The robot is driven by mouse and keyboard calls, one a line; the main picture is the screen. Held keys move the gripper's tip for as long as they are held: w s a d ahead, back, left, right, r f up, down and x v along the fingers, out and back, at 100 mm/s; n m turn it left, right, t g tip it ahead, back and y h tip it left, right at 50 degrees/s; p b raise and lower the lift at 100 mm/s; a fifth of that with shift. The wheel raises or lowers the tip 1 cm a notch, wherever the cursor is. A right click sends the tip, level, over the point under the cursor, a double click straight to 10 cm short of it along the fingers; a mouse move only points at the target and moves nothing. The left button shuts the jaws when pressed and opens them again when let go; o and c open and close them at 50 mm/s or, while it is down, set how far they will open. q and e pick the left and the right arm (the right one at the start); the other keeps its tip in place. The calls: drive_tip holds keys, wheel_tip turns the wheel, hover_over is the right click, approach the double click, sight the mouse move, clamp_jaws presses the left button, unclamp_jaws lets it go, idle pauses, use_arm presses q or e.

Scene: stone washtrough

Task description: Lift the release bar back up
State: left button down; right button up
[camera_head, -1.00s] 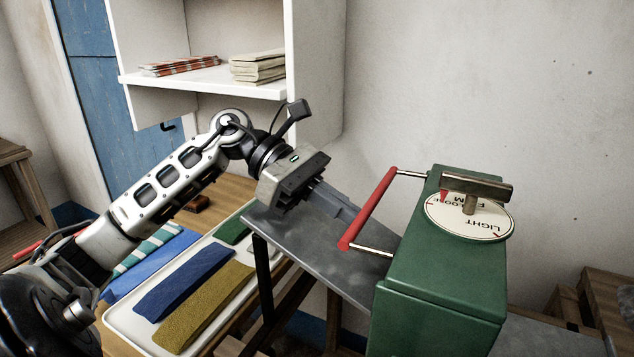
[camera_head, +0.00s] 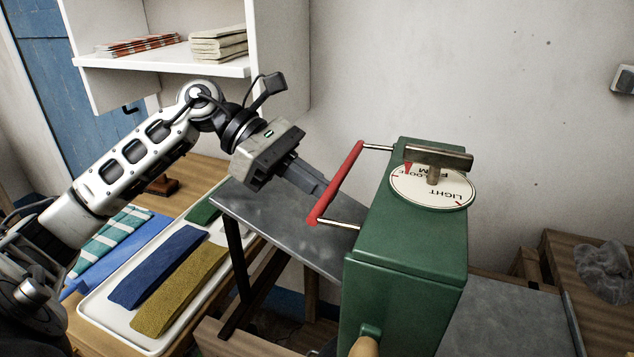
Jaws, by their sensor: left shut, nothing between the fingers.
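The release bar is a red rod (camera_head: 337,183) on two metal arms. It sticks out from the left side of a green box (camera_head: 410,245). My right gripper is not in view.
A grey slab (camera_head: 285,225) lies left of the box, another (camera_head: 520,315) right of it. A white tray (camera_head: 95,309) holds folded blue, yellow and green cloths. A white shelf (camera_head: 165,63) stands behind my arm. A crumpled clear bag (camera_head: 604,268) lies at far right.

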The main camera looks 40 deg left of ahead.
sight(333, 180)
use_arm(q)
drive_tip(key=shift+r+y+p, duration=0.35)
drive_tip(key=shift+y, duration=0.05)
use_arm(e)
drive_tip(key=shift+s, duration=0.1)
use_arm(q)
drive_tip(key=shift+r, duration=0.15)
wheel_tip(333, 180, up, 2)
drive_tip(key=y+p, duration=0.2)
drive_tip(key=shift+d+g+p, duration=0.1)
drive_tip(key=shift+g+p, duration=0.2)
drive_tip(key=shift+p, duration=0.1)
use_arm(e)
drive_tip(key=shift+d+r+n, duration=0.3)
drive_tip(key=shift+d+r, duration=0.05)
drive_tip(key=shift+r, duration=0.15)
use_arm(q)
drive_tip(key=shift+d+r, duration=0.1)
drive_tip(key=shift+r, duration=0.25)
drive_tip(key=shift+w+r, duration=0.1)
drive_tip(key=shift+r, duration=0.1)
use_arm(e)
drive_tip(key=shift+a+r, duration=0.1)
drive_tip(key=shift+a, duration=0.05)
